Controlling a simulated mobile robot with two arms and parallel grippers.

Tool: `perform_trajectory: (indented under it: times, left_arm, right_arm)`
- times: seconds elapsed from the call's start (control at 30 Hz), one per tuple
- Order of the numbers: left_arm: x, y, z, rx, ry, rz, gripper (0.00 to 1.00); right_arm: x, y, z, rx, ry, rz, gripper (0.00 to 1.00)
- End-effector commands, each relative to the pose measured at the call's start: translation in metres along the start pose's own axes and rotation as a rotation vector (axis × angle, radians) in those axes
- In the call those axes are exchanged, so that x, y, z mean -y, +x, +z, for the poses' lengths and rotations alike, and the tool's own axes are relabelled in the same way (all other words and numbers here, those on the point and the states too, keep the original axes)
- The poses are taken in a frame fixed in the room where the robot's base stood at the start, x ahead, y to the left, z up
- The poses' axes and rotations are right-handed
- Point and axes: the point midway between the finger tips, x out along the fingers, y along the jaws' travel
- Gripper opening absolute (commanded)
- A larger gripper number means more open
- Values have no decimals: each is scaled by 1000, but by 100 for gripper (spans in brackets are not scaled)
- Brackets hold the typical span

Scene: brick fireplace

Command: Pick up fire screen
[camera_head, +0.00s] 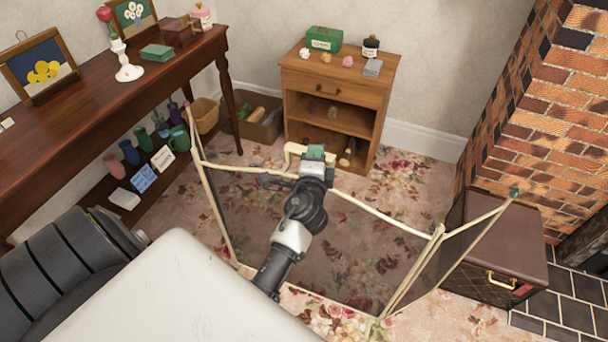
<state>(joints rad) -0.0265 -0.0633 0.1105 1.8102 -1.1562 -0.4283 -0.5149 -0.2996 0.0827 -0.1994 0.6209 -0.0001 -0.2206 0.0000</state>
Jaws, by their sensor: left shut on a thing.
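The fire screen (345,245) is a folding screen of dark see-through mesh in a cream frame. It stands upright over the floral carpet, with its side panels angled. My left gripper (305,160) is at the middle of its top rail, shut on the cream handle there. The arm hides part of the middle panel. I cannot tell whether the screen's foot touches the floor. My right gripper is not in view.
A brown chest (503,245) stands close to the screen's right panel, by the brick fireplace (560,110). A small wooden cabinet (335,85) is behind the screen. A long dark table (110,85) with a lower shelf lines the left.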

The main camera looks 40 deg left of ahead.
Motion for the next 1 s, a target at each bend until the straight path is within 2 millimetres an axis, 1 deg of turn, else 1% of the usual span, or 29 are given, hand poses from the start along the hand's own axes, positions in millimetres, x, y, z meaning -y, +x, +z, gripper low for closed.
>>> perform_trajectory:
  times: [0.1, 0.2, 0.93, 0.97, 1.0]
  left_arm:
    - [-1, 0, 1, 3, 1, 1, 0]
    - [-1, 0, 1, 3, 1, 2, 0]
    - [-1, 0, 2, 4, 2, 2, 0]
    - [4, 1, 1, 3, 3, -9, 0]
    - [4, 1, 1, 3, 3, -9, 0]
  right_arm:
    - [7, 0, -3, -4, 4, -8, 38]
    - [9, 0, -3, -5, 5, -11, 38]
    - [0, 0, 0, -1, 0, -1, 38]
    - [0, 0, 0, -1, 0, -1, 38]
    - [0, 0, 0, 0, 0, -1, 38]
